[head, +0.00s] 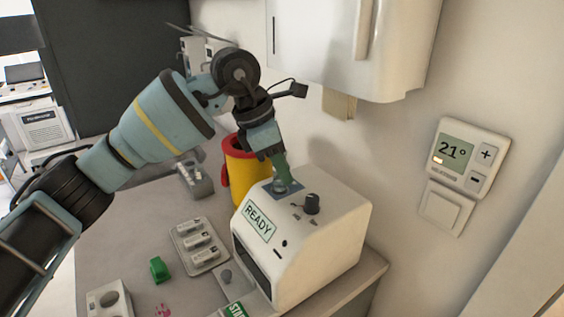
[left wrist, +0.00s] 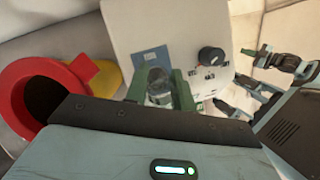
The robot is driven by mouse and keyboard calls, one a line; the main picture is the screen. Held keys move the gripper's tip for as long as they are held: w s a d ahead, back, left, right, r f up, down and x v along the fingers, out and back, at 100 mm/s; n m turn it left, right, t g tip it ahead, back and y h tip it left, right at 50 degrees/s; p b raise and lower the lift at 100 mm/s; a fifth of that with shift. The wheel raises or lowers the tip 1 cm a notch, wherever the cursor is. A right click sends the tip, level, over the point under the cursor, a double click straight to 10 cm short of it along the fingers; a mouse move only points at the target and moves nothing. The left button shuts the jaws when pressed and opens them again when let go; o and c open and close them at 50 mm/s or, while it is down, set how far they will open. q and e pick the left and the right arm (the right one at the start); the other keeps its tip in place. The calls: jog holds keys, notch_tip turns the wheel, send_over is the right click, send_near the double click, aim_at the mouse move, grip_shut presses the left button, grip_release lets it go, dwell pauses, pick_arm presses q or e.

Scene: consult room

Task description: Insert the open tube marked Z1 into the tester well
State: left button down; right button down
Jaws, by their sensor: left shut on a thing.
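The tester (head: 350,225) is a white sloped box with a READY screen, a black knob and a blue patch (head: 296,190) on top. My left gripper (head: 281,177) points down over that patch, its green fingers shut on a clear tube (head: 280,187). The tube also shows between the fingers in the left wrist view (left wrist: 159,84). Its lower end is at the blue patch; the well's mouth is hidden, so I cannot tell how deep it sits. No Z1 mark is readable. My right gripper (left wrist: 240,77) shows at the right of the left wrist view, its green-tipped fingers apart.
A yellow bin with a red rim (head: 233,170) stands close behind the tester. A grey tray (head: 183,244) with several small pieces, a green clip (head: 159,269) and a white holed block (head: 108,298) lie left of it. The wall and cabinet (head: 345,50) are close behind.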

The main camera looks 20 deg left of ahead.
pick_arm(q)
jog(key=shift+f, duration=0.65)
jog(key=shift+f, duration=0.5)
jog(key=c, duration=1.1)
grip_release()
jog(key=v, duration=0.8)
jog(key=shift+b, duration=0.3)
jog(key=shift+s+f, duration=0.15)
